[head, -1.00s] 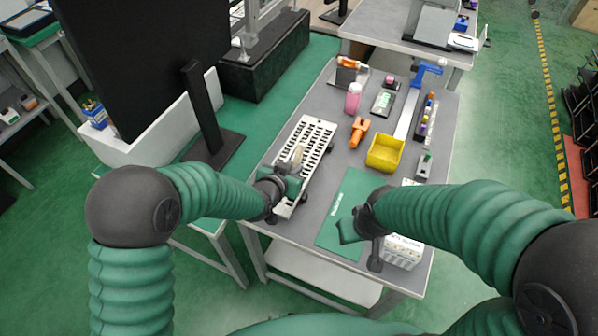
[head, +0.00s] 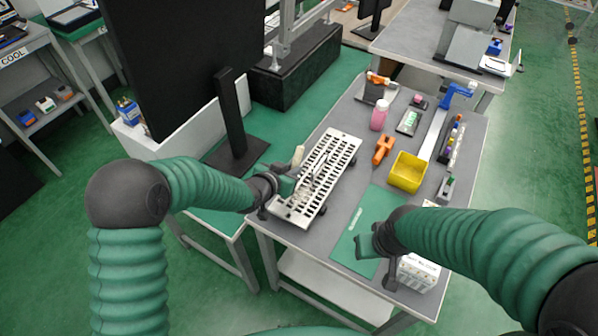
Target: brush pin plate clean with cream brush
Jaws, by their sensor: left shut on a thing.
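The pin plate (head: 336,160) is a pale, long plate with rows of dark slots, lying at the left side of the grey table. Some thin pins stand near its middle. My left gripper (head: 287,187) is at the plate's left edge, shut on the cream brush (head: 298,155). The brush's cream upper end sticks up above the gripper; its lower end is hidden. My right gripper (head: 375,243) hangs over the green mat (head: 374,208), away from the plate, with nothing visible in it. Its finger gap is unclear from this angle.
A yellow bin (head: 407,171), an orange tool (head: 384,149) and a pink bottle (head: 379,115) stand right of the plate. A white box (head: 419,272) sits by my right gripper. A black monitor (head: 185,60) stands left of the table.

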